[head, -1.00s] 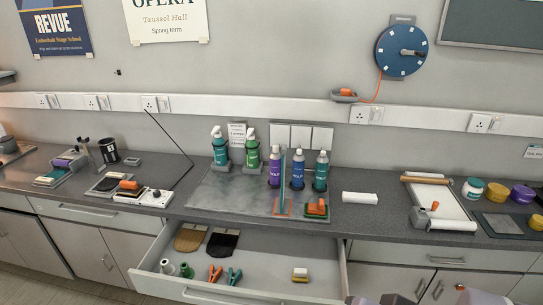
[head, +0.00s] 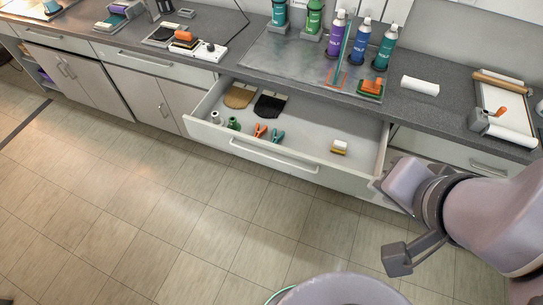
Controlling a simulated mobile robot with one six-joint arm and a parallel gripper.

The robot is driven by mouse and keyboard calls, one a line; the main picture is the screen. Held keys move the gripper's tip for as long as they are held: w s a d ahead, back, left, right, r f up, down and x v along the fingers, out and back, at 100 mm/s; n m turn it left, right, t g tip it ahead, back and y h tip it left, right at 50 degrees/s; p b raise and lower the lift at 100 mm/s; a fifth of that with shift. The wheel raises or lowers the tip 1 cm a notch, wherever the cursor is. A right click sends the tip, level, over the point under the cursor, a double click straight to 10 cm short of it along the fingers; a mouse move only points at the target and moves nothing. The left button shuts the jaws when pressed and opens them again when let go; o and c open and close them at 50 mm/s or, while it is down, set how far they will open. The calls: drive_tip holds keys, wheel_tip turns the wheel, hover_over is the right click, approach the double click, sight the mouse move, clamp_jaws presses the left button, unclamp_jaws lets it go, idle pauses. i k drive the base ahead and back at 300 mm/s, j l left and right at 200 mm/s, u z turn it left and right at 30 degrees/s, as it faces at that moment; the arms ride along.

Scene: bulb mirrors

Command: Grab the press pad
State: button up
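A second orange-handled pad (head: 182,37) lies on a dark plate further left. A small yellow-and-white block (head: 339,147) lies in the open drawer. I cannot tell for sure which is the press pad. My gripper (head: 379,187) is at the front right corner of the open drawer, apart from all of these. Its fingers are mostly hidden behind its own body, so its opening does not show.
The open drawer (head: 290,160) juts out below the counter; it holds two dark-and-tan brushes or pads (head: 270,104), spools (head: 233,123) and clamps (head: 277,135). Bottles (head: 384,47) stand behind. A white roll (head: 420,85) and roller tray (head: 500,98) lie right. Floor ahead is clear.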

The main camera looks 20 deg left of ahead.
sight(337, 147)
drive_tip(key=i+l+u, duration=0.4)
drive_tip(key=l+u, duration=0.25)
drive_tip(key=i+l+u, duration=0.15)
drive_tip(key=l+u, duration=0.15)
drive_tip(key=i+l+u, duration=0.1)
drive_tip(key=l+u, duration=0.55)
drive_tip(key=l, duration=0.15)
drive_tip(key=i+l+u, duration=0.15)
drive_tip(key=l+u, duration=0.15)
drive_tip(key=i+l+u, duration=0.1)
drive_tip(key=l+u, duration=0.25)
drive_tip(key=l, duration=0.15)
